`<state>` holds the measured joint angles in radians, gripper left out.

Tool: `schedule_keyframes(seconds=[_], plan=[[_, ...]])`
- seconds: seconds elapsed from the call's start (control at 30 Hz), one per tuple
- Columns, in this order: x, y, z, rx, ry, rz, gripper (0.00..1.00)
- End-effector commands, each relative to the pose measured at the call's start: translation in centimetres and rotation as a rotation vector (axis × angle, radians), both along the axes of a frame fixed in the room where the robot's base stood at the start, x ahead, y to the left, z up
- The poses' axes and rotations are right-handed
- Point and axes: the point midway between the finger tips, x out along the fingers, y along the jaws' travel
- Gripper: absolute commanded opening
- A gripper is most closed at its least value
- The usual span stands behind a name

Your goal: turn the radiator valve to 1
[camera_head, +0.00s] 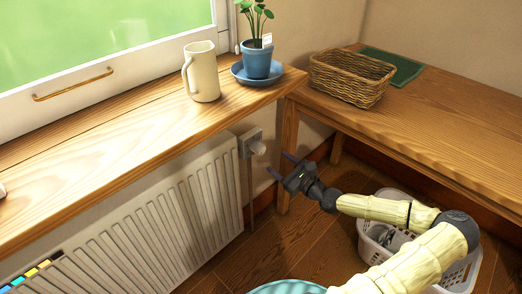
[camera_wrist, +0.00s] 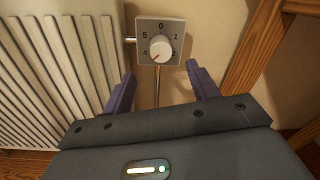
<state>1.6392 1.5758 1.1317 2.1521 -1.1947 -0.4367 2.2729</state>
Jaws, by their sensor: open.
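The radiator valve is a white round knob (camera_wrist: 161,48) on a grey square plate (camera_wrist: 172,22) with numbers around it. In the wrist view 0 is at the top, 1 at upper right, 5 at upper left and 4 at lower left. A small red mark on the knob points to the lower left, near the 4. In the head view the knob (camera_head: 258,148) sits beside the radiator's right end. My gripper (camera_wrist: 160,74) is open and empty, its purple fingers apart, short of the knob and not touching it. My gripper also shows in the head view (camera_head: 280,165).
The white ribbed radiator (camera_head: 165,225) is left of the valve, under a wooden sill (camera_head: 120,115). A wooden table leg (camera_head: 289,135) stands close on the right. A pipe (camera_wrist: 156,88) runs down below the valve. A white laundry basket (camera_head: 370,245) stands on the floor.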

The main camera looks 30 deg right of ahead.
Motion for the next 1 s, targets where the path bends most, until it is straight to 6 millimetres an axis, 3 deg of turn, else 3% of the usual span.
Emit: schedule_keyframes(seconds=[0.6,1.0], plan=[[8.7,2.8,-0.1,-0.002,0.000,0.001,0.59],[9.5,3.0,0.0,0.000,0.000,-0.001,0.59]])
